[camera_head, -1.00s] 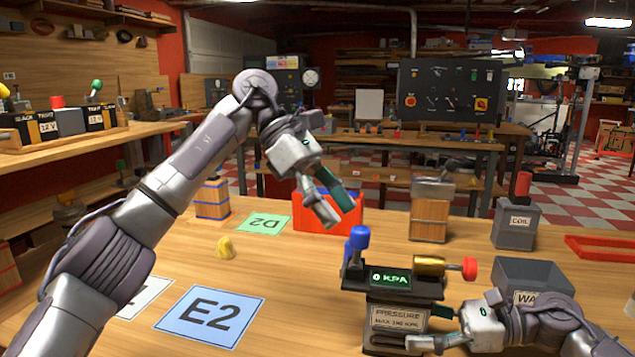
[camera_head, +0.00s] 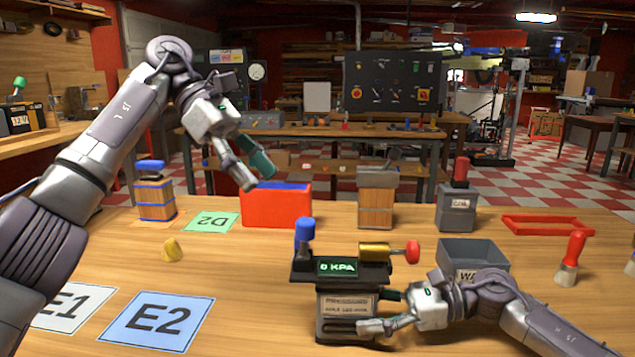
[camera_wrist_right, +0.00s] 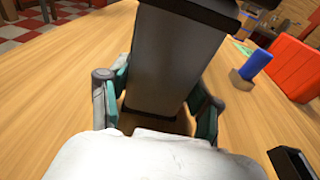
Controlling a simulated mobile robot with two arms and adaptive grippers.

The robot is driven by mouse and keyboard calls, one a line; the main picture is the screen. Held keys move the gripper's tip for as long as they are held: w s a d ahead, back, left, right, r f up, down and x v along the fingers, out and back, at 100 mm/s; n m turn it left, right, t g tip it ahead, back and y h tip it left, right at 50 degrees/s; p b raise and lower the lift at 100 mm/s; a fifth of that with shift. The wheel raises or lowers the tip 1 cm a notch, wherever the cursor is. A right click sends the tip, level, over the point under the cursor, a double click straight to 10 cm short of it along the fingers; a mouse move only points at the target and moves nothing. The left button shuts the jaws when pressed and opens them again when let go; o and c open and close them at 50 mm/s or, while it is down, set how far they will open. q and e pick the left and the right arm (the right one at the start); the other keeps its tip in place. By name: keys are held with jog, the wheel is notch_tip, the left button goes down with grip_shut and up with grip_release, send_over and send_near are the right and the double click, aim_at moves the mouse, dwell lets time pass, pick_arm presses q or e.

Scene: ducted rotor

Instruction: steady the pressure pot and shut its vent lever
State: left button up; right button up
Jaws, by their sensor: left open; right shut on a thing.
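The pressure pot (camera_head: 345,302) stands upright on the wooden bench, a dark body with a label and a green display reading 0 KPA. I cannot tell for sure which is the vent lever. My right gripper (camera_head: 376,312) is shut on the pot's body from the right; the right wrist view shows the body (camera_wrist_right: 172,62) between its fingers. My left gripper (camera_head: 260,180) is open and empty, in the air above and left of the pot.
A red box (camera_head: 276,208), a wooden keg (camera_head: 155,200) and a wooden canister (camera_head: 376,208) stand behind. A grey bin (camera_head: 472,252) is right of the pot. Cards E2 (camera_head: 155,322) and D2 (camera_head: 211,222) and a yellow lump (camera_head: 172,250) lie left; bench between is clear.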

jog(key=o, duration=1.1)
